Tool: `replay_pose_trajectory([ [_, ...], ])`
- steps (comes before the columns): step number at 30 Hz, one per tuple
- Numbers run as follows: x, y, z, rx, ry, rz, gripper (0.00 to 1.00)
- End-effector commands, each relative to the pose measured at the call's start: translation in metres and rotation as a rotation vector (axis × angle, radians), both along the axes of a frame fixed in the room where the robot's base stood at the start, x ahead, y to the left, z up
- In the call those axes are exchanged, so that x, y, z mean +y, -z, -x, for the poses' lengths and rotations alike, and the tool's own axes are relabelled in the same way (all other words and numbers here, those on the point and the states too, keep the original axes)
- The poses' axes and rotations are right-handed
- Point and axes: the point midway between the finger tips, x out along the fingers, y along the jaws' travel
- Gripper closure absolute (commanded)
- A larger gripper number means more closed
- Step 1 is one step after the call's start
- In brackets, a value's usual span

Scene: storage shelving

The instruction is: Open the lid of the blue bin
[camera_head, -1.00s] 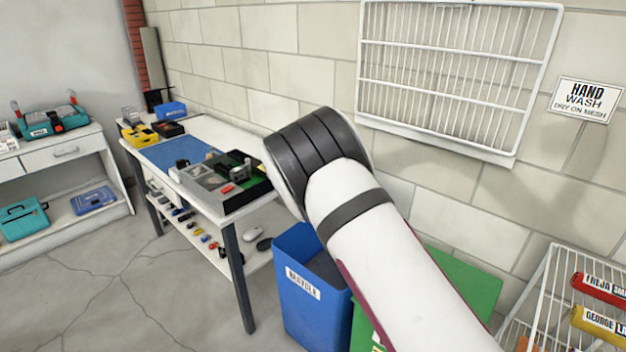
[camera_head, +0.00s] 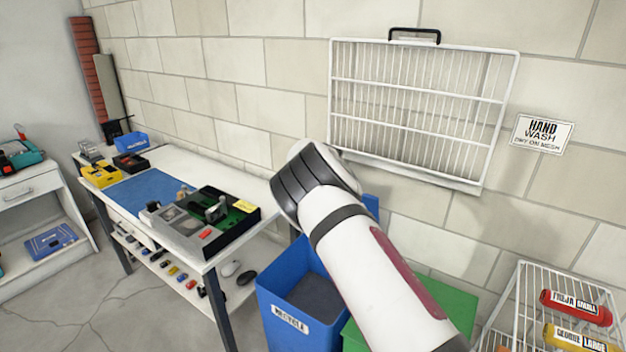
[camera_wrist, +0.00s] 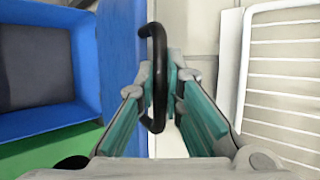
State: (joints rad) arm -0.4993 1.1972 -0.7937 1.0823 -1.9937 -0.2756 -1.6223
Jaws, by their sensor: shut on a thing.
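The blue bin (camera_head: 284,318), with a white label on its front, stands on the floor beside the workbench. Its top is uncovered and its dark inside shows. In the wrist view the bin (camera_wrist: 78,60) is at the left. Its blue lid (camera_wrist: 117,50) stands raised beside the opening, and a strip of the lid (camera_head: 372,207) shows behind my arm in the head view. My gripper (camera_wrist: 160,78) is shut on the black handle (camera_wrist: 152,32) beside the lid, its teal fingers on either side. In the head view my arm hides the gripper.
A green bin (camera_head: 452,302) stands right of the blue bin. A workbench (camera_head: 180,160) with trays is at the left. A wire rack (camera_head: 420,110) hangs on the wall, and a white wire shelf (camera_head: 520,290) with bottles is at the right.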

Motion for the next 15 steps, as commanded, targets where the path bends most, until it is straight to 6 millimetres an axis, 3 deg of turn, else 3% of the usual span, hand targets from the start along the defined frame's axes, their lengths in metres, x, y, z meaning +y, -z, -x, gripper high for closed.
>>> replay_pose_trajectory([
  [6,-0.019,-0.006,-0.032,-0.001,-0.004,-0.001,1.00],
  [15,-0.041,-0.014,-0.061,-0.002,-0.008,-0.001,1.00],
])
